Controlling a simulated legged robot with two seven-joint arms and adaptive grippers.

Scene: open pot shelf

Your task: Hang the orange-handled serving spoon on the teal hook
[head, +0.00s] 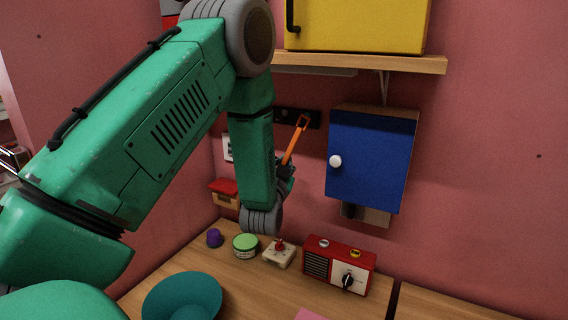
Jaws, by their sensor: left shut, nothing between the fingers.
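The spoon's orange handle (294,142) slants up to the right, with its looped end in front of a dark strip (313,119) on the wall. I cannot tell whether the loop is on a hook. The spoon's lower part is hidden by my gripper and arm. My left gripper (287,180) is at the lower end of the orange handle, partly hidden behind my wrist. It is shut with nothing held. I cannot make out the teal hook. My right gripper is not in view.
A blue cabinet (368,160) with a white knob is right of the spoon. A shelf (400,63) with a yellow box (357,22) is above. Below, the counter (240,290) holds a red radio (316,265), green tin (245,246), timer-like block (278,256), purple item (214,238) and teal bowl (182,297).

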